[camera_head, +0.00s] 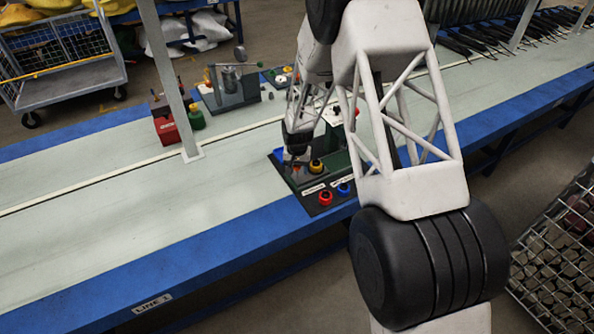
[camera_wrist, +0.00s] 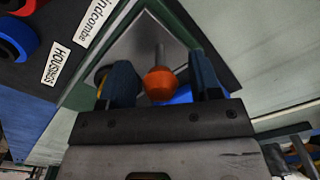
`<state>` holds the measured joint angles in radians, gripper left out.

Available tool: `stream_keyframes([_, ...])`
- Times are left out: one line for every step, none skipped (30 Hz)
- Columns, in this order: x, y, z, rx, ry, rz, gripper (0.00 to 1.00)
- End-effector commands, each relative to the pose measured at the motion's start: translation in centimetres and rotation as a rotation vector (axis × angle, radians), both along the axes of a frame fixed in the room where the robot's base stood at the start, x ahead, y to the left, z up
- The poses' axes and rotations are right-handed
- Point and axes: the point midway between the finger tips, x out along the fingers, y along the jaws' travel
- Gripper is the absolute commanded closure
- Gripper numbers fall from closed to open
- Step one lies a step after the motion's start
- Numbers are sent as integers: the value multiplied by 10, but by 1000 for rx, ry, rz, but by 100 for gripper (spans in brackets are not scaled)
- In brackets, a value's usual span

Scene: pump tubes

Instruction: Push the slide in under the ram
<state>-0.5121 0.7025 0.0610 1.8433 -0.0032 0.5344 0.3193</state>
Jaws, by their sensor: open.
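My gripper (camera_head: 297,158) is down at a dark fixture board (camera_head: 318,209) near the front edge of the bench. In the wrist view its two blue fingers are open, one on each side of an orange knob (camera_wrist: 160,83) on a thin metal rod. A gap shows between the knob and each finger. A grey metal plate (camera_wrist: 138,48) lies beyond the knob, with green edging around it; I cannot tell whether this is the slide. A bright blue part (camera_wrist: 180,96) shows partly behind the knob. I cannot make out the ram, and my arm hides part of the fixture.
A red ring (camera_head: 325,198) and a blue ring (camera_head: 343,188) sit on the board's front part, beside a HOUSINGS label (camera_wrist: 56,64). A grey device (camera_head: 229,90), a red box (camera_head: 166,130) and a green container (camera_head: 196,118) stand farther back. The bench's left stretch is clear.

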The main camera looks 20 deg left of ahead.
Motion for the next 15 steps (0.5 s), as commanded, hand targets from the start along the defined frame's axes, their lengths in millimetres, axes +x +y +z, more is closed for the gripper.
stream_keyframes([0,0,-3,0,0,0,42])
stream_keyframes([0,0,-5,0,0,0,42])
stream_keyframes([0,0,-7,0,0,0,42])
stream_keyframes([0,0,-8,0,0,0,42])
stream_keyframes([0,0,-9,0,0,0,42])
stream_keyframes([0,0,-10,0,0,0,42])
stream_keyframes([0,0,-11,0,0,0,42])
stream_keyframes([0,0,-11,0,0,0,42])
stream_keyframes([0,0,-11,0,0,0,42])
stream_keyframes([0,0,-11,0,0,0,42])
stream_keyframes([0,0,-12,0,0,0,42])
stream_keyframes([0,0,-12,0,0,0,42])
stream_keyframes([0,0,-11,0,-1,0,42])
stream_keyframes([0,0,-11,0,-1,0,42])
stream_keyframes([0,0,-11,0,-1,0,42])
